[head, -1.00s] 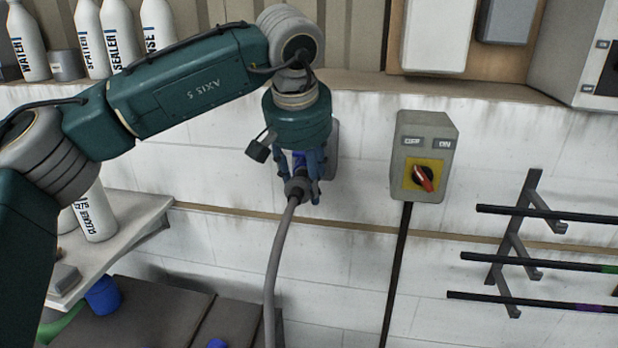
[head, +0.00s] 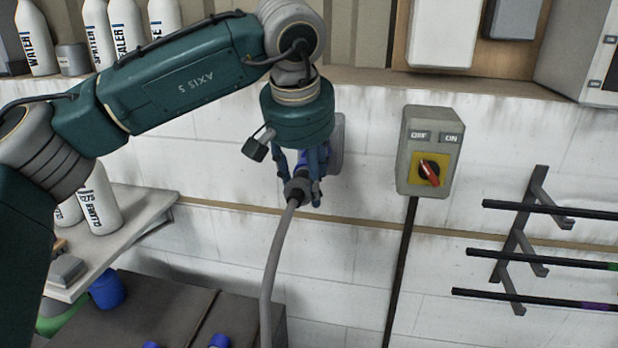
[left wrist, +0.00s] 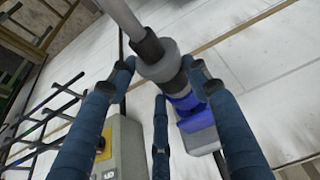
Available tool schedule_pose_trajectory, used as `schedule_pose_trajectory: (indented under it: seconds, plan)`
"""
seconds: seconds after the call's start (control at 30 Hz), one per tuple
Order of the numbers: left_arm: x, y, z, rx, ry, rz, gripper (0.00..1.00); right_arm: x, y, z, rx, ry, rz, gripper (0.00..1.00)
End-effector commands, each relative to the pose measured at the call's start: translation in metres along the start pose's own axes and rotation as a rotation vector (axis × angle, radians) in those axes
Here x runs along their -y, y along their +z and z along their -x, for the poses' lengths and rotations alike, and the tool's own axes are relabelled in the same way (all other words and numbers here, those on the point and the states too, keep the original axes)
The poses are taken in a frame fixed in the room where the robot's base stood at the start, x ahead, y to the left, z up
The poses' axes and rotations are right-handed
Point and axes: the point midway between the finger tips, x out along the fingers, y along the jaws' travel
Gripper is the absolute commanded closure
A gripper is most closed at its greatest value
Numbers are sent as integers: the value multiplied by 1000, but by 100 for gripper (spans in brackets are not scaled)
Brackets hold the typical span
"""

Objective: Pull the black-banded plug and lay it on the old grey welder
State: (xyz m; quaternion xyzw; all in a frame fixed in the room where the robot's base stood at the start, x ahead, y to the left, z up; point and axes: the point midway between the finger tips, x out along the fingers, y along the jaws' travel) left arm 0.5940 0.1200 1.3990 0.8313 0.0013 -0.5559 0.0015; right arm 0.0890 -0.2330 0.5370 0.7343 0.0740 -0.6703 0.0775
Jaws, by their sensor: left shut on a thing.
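My left gripper (head: 303,192) is at the wall socket, its blue fingers shut around the plug (head: 296,189). In the left wrist view the plug (left wrist: 160,64) is a grey collar with a black sleeve, and a grey cable runs out of it. Just behind it is the blue socket (left wrist: 186,103), on a grey wall box (head: 336,145). Fingers partly hide the joint, so I cannot tell whether the plug is fully seated. A dark grey-brown flat top (head: 165,308) lies low in the head view; I cannot tell if this is the welder. My right gripper is out of view.
A switch box (head: 428,150) with a red knob hangs right of the socket, a black conduit below it. A rod rack (head: 520,240) juts out at the right. A shelf (head: 140,225) with white bottles is at the left. Small blue objects (head: 219,341) sit on the dark top.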

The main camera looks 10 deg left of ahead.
Motion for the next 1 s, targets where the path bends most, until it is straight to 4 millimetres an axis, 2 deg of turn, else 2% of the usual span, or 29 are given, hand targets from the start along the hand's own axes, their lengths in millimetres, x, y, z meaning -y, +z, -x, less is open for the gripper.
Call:
schedule_pose_trajectory:
  seconds: [0.73, 1.0]
  plan:
    - [0, 19, 9, -2, 1, 0, 98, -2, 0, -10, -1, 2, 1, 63]
    - [2, 22, 4, -1, 0, 1, 98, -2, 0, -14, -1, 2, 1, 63]
